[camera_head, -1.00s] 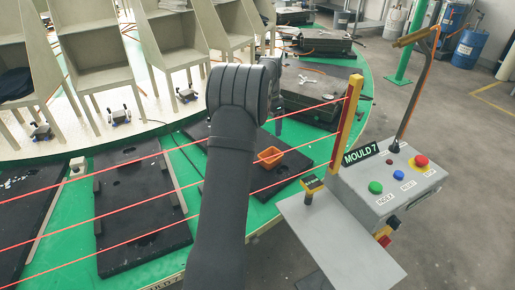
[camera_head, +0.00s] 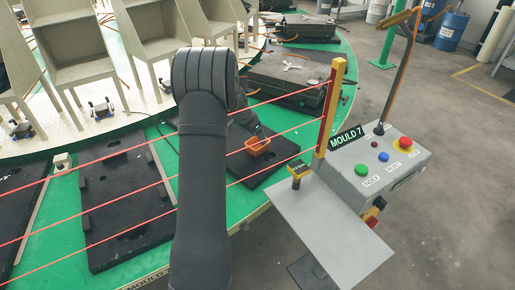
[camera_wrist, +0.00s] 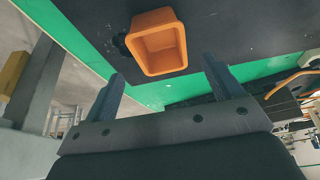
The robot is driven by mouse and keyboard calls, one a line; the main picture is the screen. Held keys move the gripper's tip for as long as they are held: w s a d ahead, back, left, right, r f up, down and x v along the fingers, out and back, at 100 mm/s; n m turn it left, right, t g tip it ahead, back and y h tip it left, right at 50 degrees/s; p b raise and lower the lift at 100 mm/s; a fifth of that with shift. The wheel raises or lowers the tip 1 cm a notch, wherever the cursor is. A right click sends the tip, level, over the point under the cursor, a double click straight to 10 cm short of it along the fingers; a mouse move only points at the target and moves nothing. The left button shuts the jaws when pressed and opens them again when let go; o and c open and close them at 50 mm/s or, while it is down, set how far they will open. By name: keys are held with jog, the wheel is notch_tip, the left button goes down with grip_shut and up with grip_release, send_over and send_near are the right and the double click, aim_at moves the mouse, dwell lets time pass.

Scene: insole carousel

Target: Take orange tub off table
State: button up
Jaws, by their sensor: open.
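The orange tub (camera_head: 257,146) sits on a black mould plate (camera_head: 272,163) on the green round table (camera_head: 247,212). In the wrist view the tub (camera_wrist: 158,42) is upright, open-topped and empty, ahead of my fingers near the plate's edge. My gripper (camera_wrist: 162,85) is open, its two fingers pointing toward the tub, one to each side of it in the picture but short of it. In the head view my arm hides most of the gripper. A small dark round knob (camera_wrist: 121,44) is beside the tub.
A control box (camera_head: 385,165) marked MOULD 7 and a grey shelf (camera_head: 320,225) stand right of the table. A yellow post (camera_head: 331,105) carries red lines across the table front. A black mould (camera_head: 290,78) lies behind the tub. Tall beige stands (camera_head: 80,50) line the back.

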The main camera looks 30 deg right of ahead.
aim_at(258, 144)
jog(key=shift+x, duration=4)
jog(key=shift+a, duration=0.1)
jog(key=c, duration=1)
jog(key=shift+r, duration=0.1)
jog(key=shift+c, duration=0.2)
